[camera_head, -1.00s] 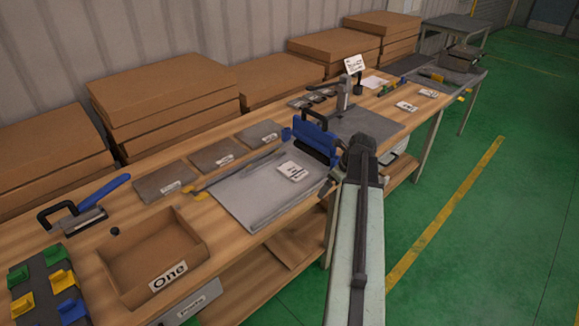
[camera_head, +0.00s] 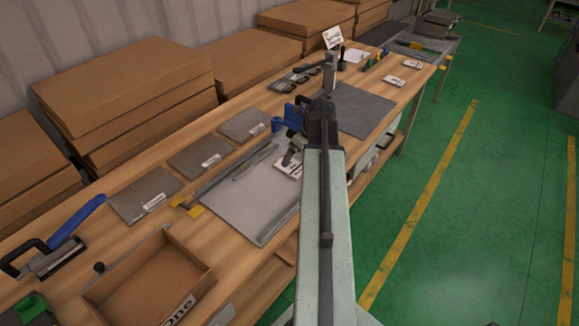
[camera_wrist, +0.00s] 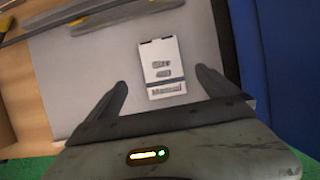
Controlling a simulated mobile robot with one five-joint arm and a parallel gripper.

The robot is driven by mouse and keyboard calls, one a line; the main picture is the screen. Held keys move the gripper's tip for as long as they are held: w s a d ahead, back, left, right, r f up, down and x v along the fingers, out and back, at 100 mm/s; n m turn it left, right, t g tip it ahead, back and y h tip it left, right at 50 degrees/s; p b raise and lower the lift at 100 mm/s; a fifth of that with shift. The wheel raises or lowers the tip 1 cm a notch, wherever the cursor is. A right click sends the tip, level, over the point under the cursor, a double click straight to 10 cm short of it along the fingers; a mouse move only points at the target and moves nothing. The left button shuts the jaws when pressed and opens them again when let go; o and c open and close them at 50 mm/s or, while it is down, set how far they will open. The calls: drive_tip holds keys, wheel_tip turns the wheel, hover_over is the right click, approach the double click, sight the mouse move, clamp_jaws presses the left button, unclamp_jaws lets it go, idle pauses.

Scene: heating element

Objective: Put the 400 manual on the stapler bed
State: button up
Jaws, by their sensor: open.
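The manual is a small white booklet with dark print, lying flat on a light grey sheet (camera_head: 235,200). It shows in the wrist view (camera_wrist: 162,62) between my open fingers; "Manual" is readable, the number is blurred. In the head view the manual (camera_head: 288,168) is partly hidden by my gripper (camera_head: 293,153). My gripper, also in the wrist view (camera_wrist: 162,78), is open and empty above the manual. A darker grey plate (camera_head: 365,110) lies beyond my arm, beside an upright post with a white sign (camera_head: 333,38). I cannot tell for sure which surface is the stapler bed.
A blue tool (camera_head: 283,122) stands close beside my gripper. Grey labelled plates (camera_head: 200,155), an open cardboard box (camera_head: 150,280) and a blue-handled tool (camera_head: 55,245) lie to the left. Brown boxes (camera_head: 125,90) line the wall. White cards (camera_head: 392,80) lie further right.

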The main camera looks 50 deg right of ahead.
sight(291, 166)
drive_tip(key=shift+b+x, duration=0.6)
drive_tip(key=shift+x, duration=0.5)
drive_tip(key=shift+s+d+f+b, duration=0.2)
drive_tip(key=shift+f+b, duration=0.15)
drive_tip(key=shift+f, duration=0.05)
drive_tip(key=b+x, duration=0.4)
drive_tip(key=shift+s+f, duration=0.1)
drive_tip(key=shift+f, duration=0.25)
drive_tip(key=shift+r, duration=0.2)
drive_tip(key=c, duration=1.7)
drive_tip(key=shift+r, duration=0.1)
